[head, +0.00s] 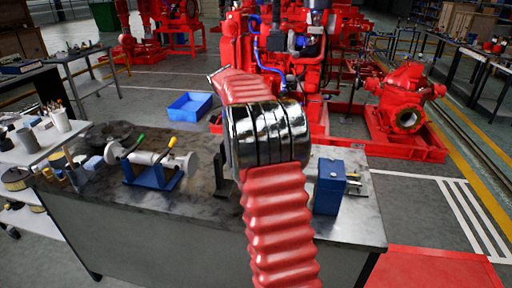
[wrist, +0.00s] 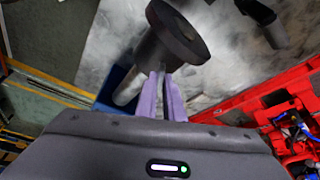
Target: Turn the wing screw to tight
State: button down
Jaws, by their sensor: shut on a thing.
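In the wrist view my gripper (wrist: 167,88) has its purple fingers close together, shut on a thin grey piece at the foot of a dark round flanged part (wrist: 178,34). This piece appears to be the wing screw; most of it is hidden between the fingers. A pale metal cylinder (wrist: 130,86) and a blue body (wrist: 113,82) show just left of the fingers. In the head view my red-sleeved arm covers the gripper and the wing screw. How tight the screw is cannot be seen.
The grey workbench (head: 215,232) carries a blue stand with a metal cylinder and levers (head: 152,164), a dark upright bracket (head: 221,176) and a blue box (head: 329,187). Red pump machinery (head: 404,97) and a blue tray (head: 190,107) stand on the floor beyond.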

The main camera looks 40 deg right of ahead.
jog(key=m, duration=0.2)
jog(key=m+g+y, duration=0.1)
jog(key=m, duration=0.1)
jog(key=shift+w+d+m+g, duration=0.1)
jog(key=shift+m+g, duration=0.2)
dwell(0.4)
jog(key=c, duration=1.9)
grip_release()
jog(key=shift+o, duration=0.2)
jog(key=shift+r, duration=0.1)
